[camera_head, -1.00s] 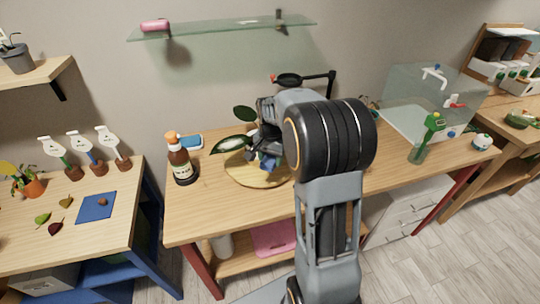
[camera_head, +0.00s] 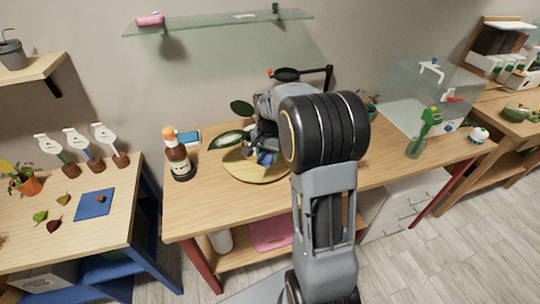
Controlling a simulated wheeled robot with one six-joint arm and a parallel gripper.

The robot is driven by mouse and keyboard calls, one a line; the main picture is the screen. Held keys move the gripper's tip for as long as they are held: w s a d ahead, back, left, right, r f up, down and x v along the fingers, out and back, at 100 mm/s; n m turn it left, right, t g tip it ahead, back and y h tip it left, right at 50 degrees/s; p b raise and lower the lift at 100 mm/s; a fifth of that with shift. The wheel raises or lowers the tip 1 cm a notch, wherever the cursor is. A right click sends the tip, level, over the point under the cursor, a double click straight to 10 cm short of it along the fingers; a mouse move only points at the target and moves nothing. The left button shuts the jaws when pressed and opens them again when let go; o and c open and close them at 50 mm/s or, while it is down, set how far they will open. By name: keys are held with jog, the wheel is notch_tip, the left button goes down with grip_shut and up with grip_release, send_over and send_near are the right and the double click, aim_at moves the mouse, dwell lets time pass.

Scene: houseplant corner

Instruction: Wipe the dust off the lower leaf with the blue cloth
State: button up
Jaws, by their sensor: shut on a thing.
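The potted plant stands on a round wooden board (camera_head: 240,168) on the middle table. Its lower leaf (camera_head: 227,138) points left, green with a pale edge; any dust left on it is too small to tell. An upper leaf (camera_head: 241,107) rises behind. My gripper (camera_head: 263,146) is right of the lower leaf, close to the plant, largely hidden by my own wrist. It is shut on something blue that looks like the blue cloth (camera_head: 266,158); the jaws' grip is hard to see. The pot is mostly hidden.
A brown bottle with an orange cap (camera_head: 176,158) stands left of the board, near a flat blue-and-white item (camera_head: 188,138). A black lamp-like arm (camera_head: 302,73) stands behind. A glass shelf (camera_head: 217,23) hangs above. The table's front left is clear.

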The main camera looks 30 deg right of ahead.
jog(key=w+p, duration=0.1)
jog(key=w+d+p, duration=0.1)
jog(key=w, duration=0.1)
jog(key=w+r+p, duration=0.1)
jog(key=w, duration=0.1)
jog(key=shift+w+d, duration=0.25)
dwell(0.7)
jog(key=shift+s+f, duration=0.15)
